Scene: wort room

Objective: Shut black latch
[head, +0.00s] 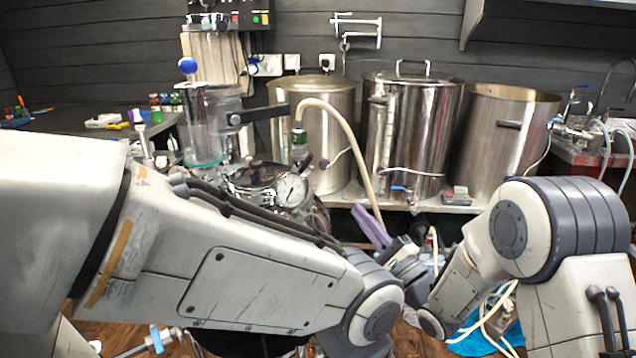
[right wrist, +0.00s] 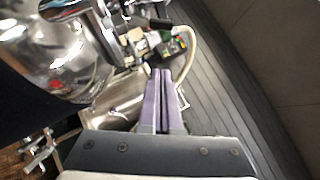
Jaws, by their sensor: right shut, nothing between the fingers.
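A black lever-like bar (head: 264,113), which looks like the black latch, sticks out to the right from the upper part of the steel and glass equipment at centre left in the head view. I cannot tell whether it is open or shut. My right gripper (head: 371,226) has purple fingers and is below and to the right of the bar, apart from it, in front of the steel pots. In the right wrist view the fingers (right wrist: 159,88) are pressed together with nothing between them. My left arm crosses the lower head view, but its gripper does not show.
A pressure gauge (head: 292,190) sits on a shiny vessel just behind my left arm. A pale hose (head: 350,135) arches down close to my right gripper. Several steel pots (head: 413,130) stand on the shelf behind.

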